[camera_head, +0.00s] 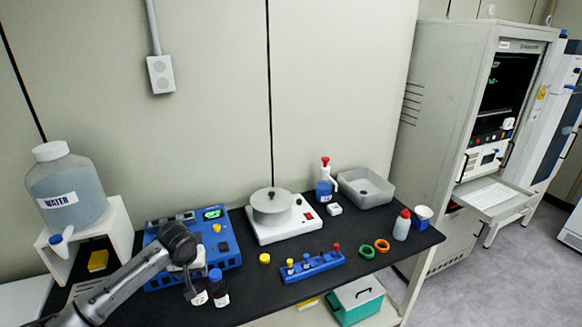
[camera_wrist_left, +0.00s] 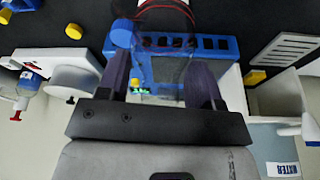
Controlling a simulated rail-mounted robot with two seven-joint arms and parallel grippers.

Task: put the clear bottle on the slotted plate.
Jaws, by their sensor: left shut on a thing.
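My left gripper (camera_head: 190,283) is over the black bench in front of the blue instrument. In the left wrist view its two dark fingers (camera_wrist_left: 160,88) are shut on the clear bottle (camera_wrist_left: 165,62), which is see-through with a thin dark red ring at its far end. In the head view the bottle, with a white label (camera_head: 199,298), shows partly below the gripper. I cannot tell whether it touches the bench. The slotted plate (camera_wrist_left: 296,46) is white and lies to the right in the wrist view. In the head view it lies at the left, partly behind my arm (camera_head: 88,288).
A white stand with the water tank (camera_head: 68,190) is at the left. A blue rack (camera_head: 312,267) and a white hotplate (camera_head: 290,222) stand to the right.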

